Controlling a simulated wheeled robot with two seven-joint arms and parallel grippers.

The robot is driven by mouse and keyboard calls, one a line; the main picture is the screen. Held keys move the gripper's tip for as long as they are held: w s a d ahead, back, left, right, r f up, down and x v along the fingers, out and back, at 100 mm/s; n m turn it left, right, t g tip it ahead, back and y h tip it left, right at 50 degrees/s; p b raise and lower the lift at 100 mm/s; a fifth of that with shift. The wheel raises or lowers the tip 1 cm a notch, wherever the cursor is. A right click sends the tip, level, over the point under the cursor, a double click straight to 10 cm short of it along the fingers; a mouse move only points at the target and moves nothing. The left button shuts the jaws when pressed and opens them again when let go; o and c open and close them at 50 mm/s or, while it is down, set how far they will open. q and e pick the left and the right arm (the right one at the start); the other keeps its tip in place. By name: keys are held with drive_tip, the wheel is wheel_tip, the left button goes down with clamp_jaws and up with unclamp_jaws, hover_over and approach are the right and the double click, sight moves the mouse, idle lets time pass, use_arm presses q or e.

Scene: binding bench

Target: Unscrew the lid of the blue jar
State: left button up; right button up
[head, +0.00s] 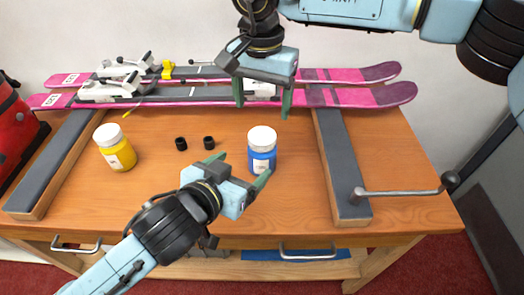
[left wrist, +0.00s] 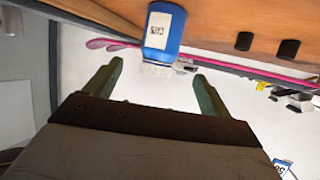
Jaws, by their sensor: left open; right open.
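The blue jar (head: 262,160) stands upright on the wooden bench, with its white lid (head: 262,137) on top. My left gripper (head: 239,168) is open beside the jar on its near left side, its fingers pointing toward it. In the left wrist view the blue jar (left wrist: 165,27) appears upside down beyond the two open fingers (left wrist: 160,85), between their lines; I see no contact. My right gripper (head: 262,100) is open and empty, fingers pointing down, above and behind the jar, in front of the skis in the picture.
A yellow jar (head: 117,152) with a white lid stands at left, two small black pieces (head: 195,142) between the jars. Pink skis (head: 340,96) lie across the back on two grey-topped supports (head: 338,150). A metal crank (head: 405,192) sits at right, a red bag (head: 14,120) at left.

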sight(262, 149)
use_arm(q)
drive_tip(key=x, duration=1)
drive_tip(key=shift+w+d+f, duration=0.1)
drive_tip(key=shift+w+d, duration=0.1)
drive_tip(key=shift+w, duration=0.15)
